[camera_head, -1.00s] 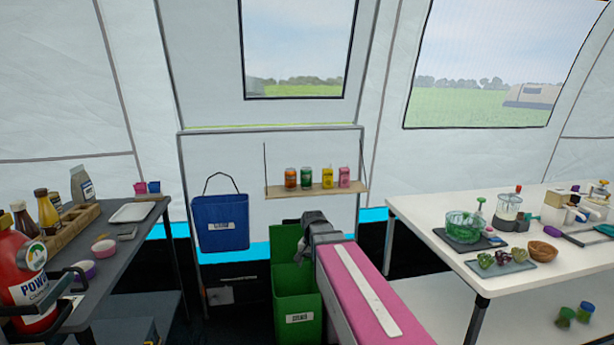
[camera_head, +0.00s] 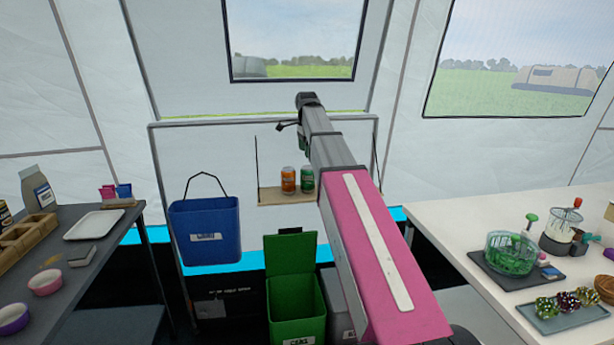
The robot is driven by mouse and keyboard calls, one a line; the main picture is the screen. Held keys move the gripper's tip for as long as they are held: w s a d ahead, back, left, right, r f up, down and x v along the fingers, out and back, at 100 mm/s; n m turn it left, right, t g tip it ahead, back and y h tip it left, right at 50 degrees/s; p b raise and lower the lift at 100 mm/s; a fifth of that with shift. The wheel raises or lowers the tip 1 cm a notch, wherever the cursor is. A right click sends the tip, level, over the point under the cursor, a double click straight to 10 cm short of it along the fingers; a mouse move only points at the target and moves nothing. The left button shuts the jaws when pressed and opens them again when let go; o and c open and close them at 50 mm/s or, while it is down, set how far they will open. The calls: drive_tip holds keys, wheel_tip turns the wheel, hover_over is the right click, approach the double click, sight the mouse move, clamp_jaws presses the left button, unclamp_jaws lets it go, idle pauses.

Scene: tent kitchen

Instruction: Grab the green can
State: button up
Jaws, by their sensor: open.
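The green can (camera_head: 307,178) stands upright on the small hanging shelf (camera_head: 270,196) by the back wall, just right of an orange can (camera_head: 288,180). My arm is stretched out toward the back wall and passes to the right of the green can in the picture. My gripper (camera_head: 291,128) is at the far end of the arm, above the cans in the picture and apart from the green can. It is open, but its fingers are small and partly hidden by the arm.
A blue bin (camera_head: 205,232) hangs left of the shelf, and an open green bin (camera_head: 297,308) stands below it. A dark table (camera_head: 110,245) is at left and a white table (camera_head: 450,215) at right. My arm hides the shelf's right part.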

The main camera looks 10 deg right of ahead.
sight(307, 167)
drive_tip(key=shift+w+r, duration=0.15)
drive_tip(key=shift+w, duration=0.1)
drive_tip(key=shift+f, duration=0.2)
wheel_tip(307, 167, down, 5)
drive_tip(key=shift+r, duration=0.2)
drive_tip(key=shift+w+d+f, duration=0.1)
drive_tip(key=shift+w+f, duration=0.05)
drive_tip(key=shift+f, duration=1.3)
drive_tip(key=shift+w+d+f, duration=0.1)
drive_tip(key=shift+f, duration=1.3)
drive_tip(key=shift+c, duration=0.4)
drive_tip(key=c, duration=0.9)
